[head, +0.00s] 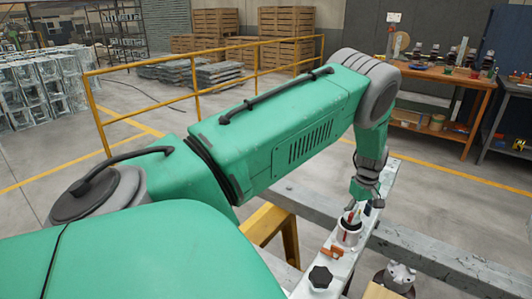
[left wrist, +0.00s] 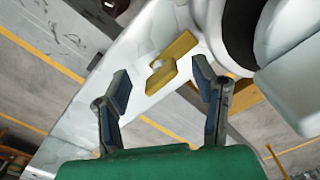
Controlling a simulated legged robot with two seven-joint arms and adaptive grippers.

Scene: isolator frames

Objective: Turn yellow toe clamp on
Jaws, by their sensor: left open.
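The yellow toe clamp (left wrist: 173,62) lies on a white beam (left wrist: 130,58) in the left wrist view, beside a round white part with a black ring. My left gripper (left wrist: 160,68) is open, with one finger on each side of the clamp in this view. I see no contact, and the height gap is hard to judge. In the head view my left gripper (head: 365,203) is above the white beam (head: 380,208), near a white cylinder (head: 348,233). A small orange-brown piece (head: 331,252) sits beside that cylinder; I cannot tell if it is the clamp. My right gripper is not in view.
A black knob (head: 320,277) stands on the beam near the front. A grey metal fitting (head: 399,276) is to its right. A grey rail (head: 440,260) crosses at the right. A yellow railing (head: 200,85) and a workbench (head: 440,78) stand farther back.

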